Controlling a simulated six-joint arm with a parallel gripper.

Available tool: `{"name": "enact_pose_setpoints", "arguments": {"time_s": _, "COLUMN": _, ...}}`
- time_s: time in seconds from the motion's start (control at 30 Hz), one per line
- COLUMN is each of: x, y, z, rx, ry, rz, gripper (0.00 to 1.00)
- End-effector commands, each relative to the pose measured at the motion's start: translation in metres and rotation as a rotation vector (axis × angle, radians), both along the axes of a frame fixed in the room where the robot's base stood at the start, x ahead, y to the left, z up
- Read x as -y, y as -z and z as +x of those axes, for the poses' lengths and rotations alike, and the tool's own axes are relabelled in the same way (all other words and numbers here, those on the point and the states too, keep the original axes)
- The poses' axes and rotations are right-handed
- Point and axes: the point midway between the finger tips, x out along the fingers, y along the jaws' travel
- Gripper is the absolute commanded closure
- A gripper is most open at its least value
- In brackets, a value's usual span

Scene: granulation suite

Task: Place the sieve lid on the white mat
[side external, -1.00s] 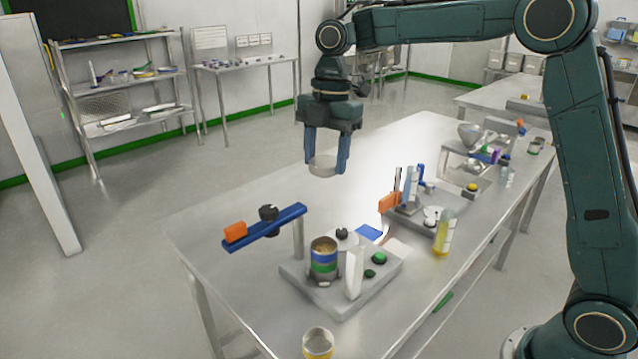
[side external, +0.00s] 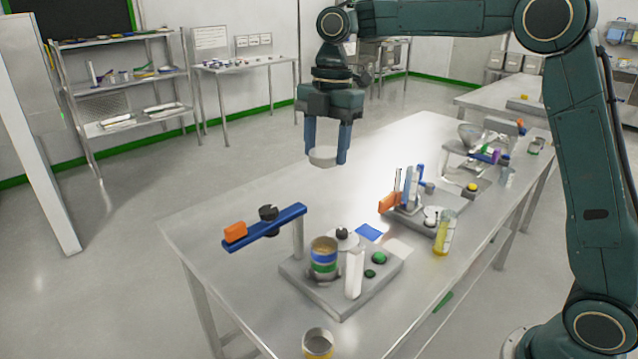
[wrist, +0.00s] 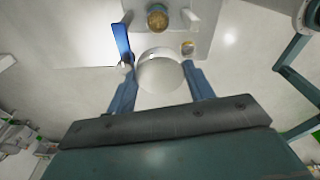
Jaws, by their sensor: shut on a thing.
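My gripper (side external: 326,158) is shut on the sieve lid (side external: 323,157), a pale round disc, and holds it well above the steel table. In the wrist view the lid (wrist: 160,75) sits between the blue fingers. The white mat (side external: 398,247) appears as a small pale patch on the table, right of the blue mat (side external: 368,232) and partly hidden behind the grey base. It lies lower and to the right of my gripper in the side view. I cannot make out the mat in the wrist view.
A yellow bottle (side external: 445,234) and an upright-rod device (side external: 410,195) stand to the right. The table's far left part is clear.

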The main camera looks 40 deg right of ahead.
Motion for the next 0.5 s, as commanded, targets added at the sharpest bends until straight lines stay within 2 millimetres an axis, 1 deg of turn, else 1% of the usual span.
{"name": "enact_pose_setpoints", "arguments": {"time_s": 0.17, "x": 0.004, "y": 0.002, "z": 0.000, "rx": 0.000, "ry": 0.030, "rz": 0.001, "gripper": 0.72}}
{"name": "enact_pose_setpoints", "arguments": {"time_s": 0.33, "x": 0.015, "y": 0.009, "z": 0.001, "rx": -0.001, "ry": 0.125, "rz": 0.000, "gripper": 0.72}}
{"name": "enact_pose_setpoints", "arguments": {"time_s": 0.43, "x": 0.031, "y": 0.018, "z": 0.002, "rx": -0.001, "ry": 0.245, "rz": 0.000, "gripper": 0.72}}
{"name": "enact_pose_setpoints", "arguments": {"time_s": 0.5, "x": 0.048, "y": 0.027, "z": 0.002, "rx": -0.002, "ry": 0.372, "rz": 0.000, "gripper": 0.72}}
